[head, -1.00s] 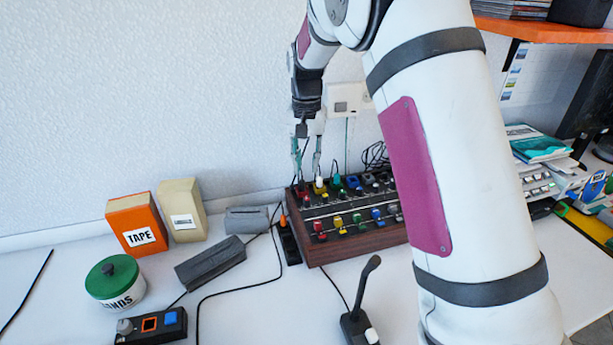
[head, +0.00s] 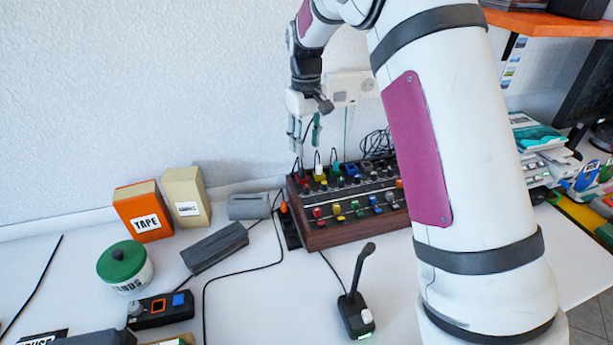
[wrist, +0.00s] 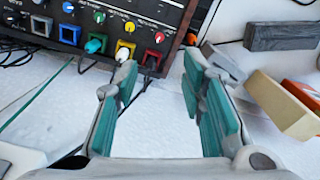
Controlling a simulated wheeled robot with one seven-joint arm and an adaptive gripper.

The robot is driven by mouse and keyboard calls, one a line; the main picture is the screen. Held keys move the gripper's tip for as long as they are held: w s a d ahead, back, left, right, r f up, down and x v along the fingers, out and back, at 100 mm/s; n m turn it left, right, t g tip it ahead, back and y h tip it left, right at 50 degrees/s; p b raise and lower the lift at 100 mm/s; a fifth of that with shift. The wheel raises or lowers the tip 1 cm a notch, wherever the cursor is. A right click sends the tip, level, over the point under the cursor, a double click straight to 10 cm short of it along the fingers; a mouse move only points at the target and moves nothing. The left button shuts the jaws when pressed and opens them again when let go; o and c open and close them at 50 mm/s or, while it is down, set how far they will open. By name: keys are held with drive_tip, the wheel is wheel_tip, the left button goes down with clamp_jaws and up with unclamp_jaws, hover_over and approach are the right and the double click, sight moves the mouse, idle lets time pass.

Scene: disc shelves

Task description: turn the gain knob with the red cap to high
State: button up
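The brown-sided mixer (head: 318,241) stands on the table against the wall, with rows of coloured knobs. Red-capped knobs sit at its left end; one (head: 317,212) is in the front row. In the wrist view a red-capped knob (wrist: 158,37) shows at the row's end, beside a yellow one (wrist: 129,27). Its pointer is too small to read. My gripper (head: 306,147) is above the mixer's back left corner, apart from it. In the wrist view my gripper (wrist: 158,75) is open, with nothing between its teal-padded fingers.
White and teal plugs with cables stand along the mixer's back edge. Left of it are a black power strip (head: 290,228), a grey block (head: 212,247), an orange TAPE box (head: 143,212) and a cream box (head: 187,197). A small microphone (head: 357,303) stands in front.

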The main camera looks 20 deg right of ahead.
sight(306, 186)
drive_tip(key=shift+n, duration=0.8)
wheel_tip(306, 186, down, 14)
drive_tip(key=shift+r, duration=0.2)
clamp_jaws()
